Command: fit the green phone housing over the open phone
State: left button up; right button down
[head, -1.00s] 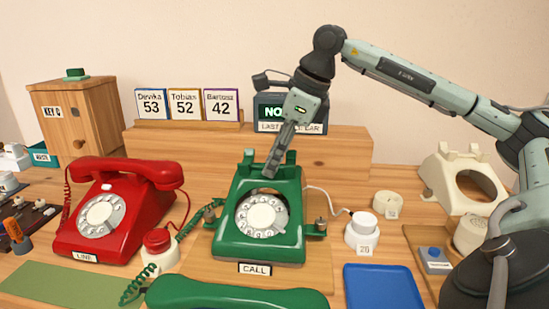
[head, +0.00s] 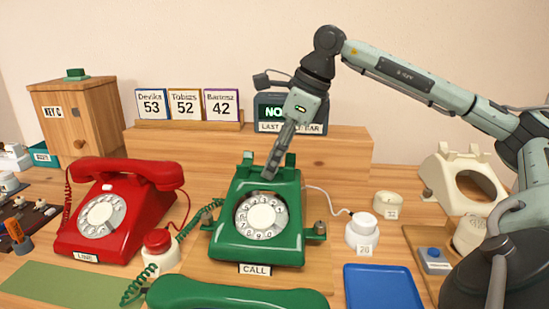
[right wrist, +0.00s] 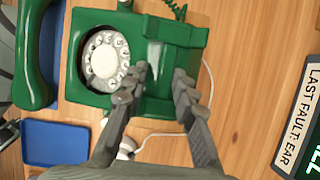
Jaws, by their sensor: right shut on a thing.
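The green phone housing (head: 284,246) is upright over the open phone in the middle of the table, above the CALL label. The phone's white dial (head: 261,216) shows through the round opening; the rest of the open phone is hidden. I cannot tell whether the housing's lower edge rests fully down. My right gripper (head: 271,168) comes down from above and is shut on the upper rear part of the housing, by the cradle. In the right wrist view the fingers (right wrist: 161,78) straddle that part of the housing (right wrist: 185,32). My left gripper is not in view.
A green handset (head: 235,292) lies in front, with its coiled cord to the left. Small side clamps (head: 320,229) flank the housing. A red phone (head: 115,210) stands left, a blue tray (head: 382,287) front right, a cream housing (head: 447,170) far right. A wooden shelf (head: 345,150) is behind.

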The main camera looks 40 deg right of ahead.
jog(key=shift+w+d, duration=0.25)
jog(key=shift+d, duration=0.1)
dwell(0.7)
jog(key=shift+d+r+p, duration=0.1)
jog(key=shift+p, duration=0.35)
jog(key=shift+f+b, duration=0.6)
jog(key=shift+f, duration=0.15)
dwell(0.6)
jog(key=c, duration=1.4)
grip_release()
jog(key=v, duration=1.2)
jog(key=shift+w+d, duration=0.15)
